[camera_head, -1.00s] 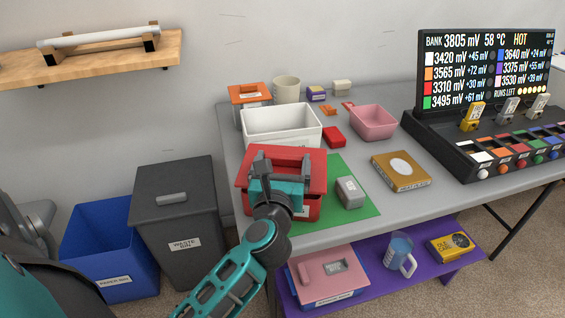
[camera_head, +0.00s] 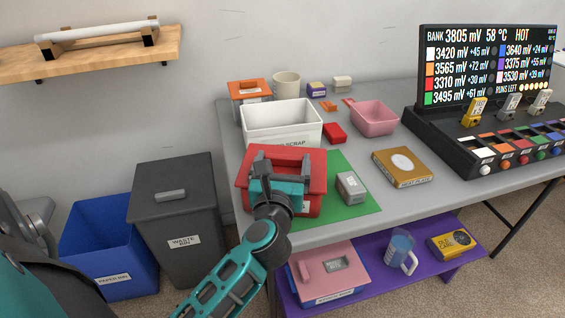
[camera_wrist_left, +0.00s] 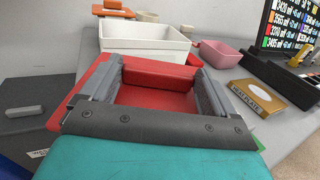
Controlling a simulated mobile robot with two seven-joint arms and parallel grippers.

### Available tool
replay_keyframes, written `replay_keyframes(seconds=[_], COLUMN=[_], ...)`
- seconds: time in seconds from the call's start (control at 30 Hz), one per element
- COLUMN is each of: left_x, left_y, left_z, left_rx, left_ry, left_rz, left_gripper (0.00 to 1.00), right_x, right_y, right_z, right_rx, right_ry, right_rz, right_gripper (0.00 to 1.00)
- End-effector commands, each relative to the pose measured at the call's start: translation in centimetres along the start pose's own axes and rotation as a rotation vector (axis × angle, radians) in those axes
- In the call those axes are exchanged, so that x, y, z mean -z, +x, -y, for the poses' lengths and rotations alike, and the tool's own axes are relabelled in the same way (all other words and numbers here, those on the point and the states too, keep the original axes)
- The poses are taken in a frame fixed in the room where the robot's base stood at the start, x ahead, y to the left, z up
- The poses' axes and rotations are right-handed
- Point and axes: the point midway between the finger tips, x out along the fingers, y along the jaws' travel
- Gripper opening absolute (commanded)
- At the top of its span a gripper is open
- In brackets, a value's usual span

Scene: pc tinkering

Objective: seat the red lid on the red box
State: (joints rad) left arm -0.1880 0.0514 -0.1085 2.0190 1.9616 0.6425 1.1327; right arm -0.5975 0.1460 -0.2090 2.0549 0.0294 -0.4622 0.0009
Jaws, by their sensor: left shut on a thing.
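The red lid (camera_head: 316,168) is over the red box (camera_head: 312,206), which stands on a green mat (camera_head: 350,209) at the table's left front. My left gripper (camera_head: 280,165) is above the lid and shut on its raised red handle. In the left wrist view, the handle (camera_wrist_left: 158,74) is between the two grey fingers and the lid (camera_wrist_left: 160,98) spreads below. My gripper and the lid hide much of the box, and I cannot tell whether the lid rests fully on its rim. My right gripper is not in view.
A white scrap bin (camera_head: 282,122) stands just behind the lid. A grey block (camera_head: 350,187) sits on the mat to the right, with a heat-plate box (camera_head: 401,167) beyond. A pink pan (camera_head: 374,117) and a small red block (camera_head: 335,133) are farther back.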

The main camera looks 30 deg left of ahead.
Motion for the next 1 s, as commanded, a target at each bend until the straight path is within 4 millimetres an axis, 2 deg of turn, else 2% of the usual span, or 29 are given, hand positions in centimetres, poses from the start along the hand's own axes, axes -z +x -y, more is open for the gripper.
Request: replay_keyframes(seconds=[0.53,0.57,0.63,1.0], left_x=[0.89,0.81,0.80,0.80], left_y=[0.00,0.00,0.00,0.00], left_z=[-0.01,0.00,0.00,0.00], left_rx=[0.000,0.000,0.000,0.000], left_ry=[0.000,0.000,0.000,0.000], left_rz=[0.000,0.000,0.000,0.000], left_gripper=[0.40,0.92,0.98,1.00], right_x=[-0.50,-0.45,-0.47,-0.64], right_y=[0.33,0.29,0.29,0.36], right_z=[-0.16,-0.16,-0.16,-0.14], right_rx=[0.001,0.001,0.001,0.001], right_ry=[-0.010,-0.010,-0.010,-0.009], right_rz=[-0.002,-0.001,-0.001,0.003], right_gripper=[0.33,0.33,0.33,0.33])
